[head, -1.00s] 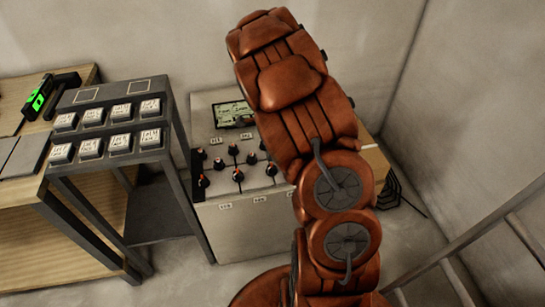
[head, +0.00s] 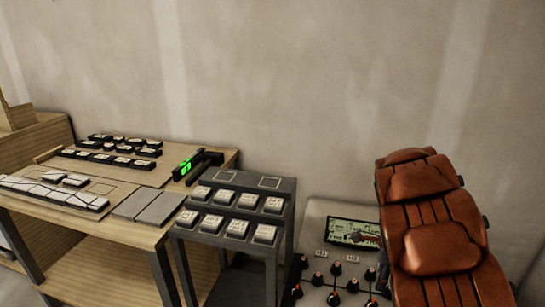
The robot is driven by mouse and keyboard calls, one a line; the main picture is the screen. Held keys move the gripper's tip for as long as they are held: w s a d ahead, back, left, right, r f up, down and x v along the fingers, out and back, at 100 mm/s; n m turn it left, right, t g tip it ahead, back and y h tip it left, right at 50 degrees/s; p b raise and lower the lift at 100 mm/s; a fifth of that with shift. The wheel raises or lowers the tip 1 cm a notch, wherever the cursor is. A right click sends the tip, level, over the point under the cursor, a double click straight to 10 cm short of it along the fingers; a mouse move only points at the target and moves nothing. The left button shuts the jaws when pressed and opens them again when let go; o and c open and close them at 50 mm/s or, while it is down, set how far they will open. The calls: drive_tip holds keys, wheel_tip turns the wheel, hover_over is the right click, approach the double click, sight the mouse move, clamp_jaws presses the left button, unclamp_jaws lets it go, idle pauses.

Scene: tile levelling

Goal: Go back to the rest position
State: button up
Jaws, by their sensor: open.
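My reddish-brown arm rises at the right of the head view, in front of the control cabinet. My gripper cannot be made out; the arm's own links hide its far end. A small dark shape shows beside the arm at the cabinet's screen (head: 345,231), too small to tell what it is.
A wooden table (head: 105,262) at left holds rows of dark blocks, pale tiles (head: 55,193), grey plates (head: 148,206) and a device with a green display (head: 186,168). A dark rack (head: 230,180) bears several labelled blocks. The grey control cabinet (head: 313,222) has several knobs.

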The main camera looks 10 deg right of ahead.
drive_tip(key=s+a+r+n+g, duration=0.1)
drive_tip(key=s+a+r+n, duration=0.5)
drive_tip(key=s+a+n, duration=0.3)
drive_tip(key=s+a+r+n+g, duration=0.1)
drive_tip(key=s+a+r+n, duration=0.55)
drive_tip(key=s+a, duration=0.35)
drive_tip(key=s+a+n, duration=0.2)
drive_tip(key=s+n, duration=0.7)
drive_tip(key=s, duration=0.3)
wheel_tip(320, 180, up, 14)
drive_tip(key=p, duration=1.3)
drive_tip(key=shift+w+f, duration=0.15)
drive_tip(key=shift+w, duration=0.2)
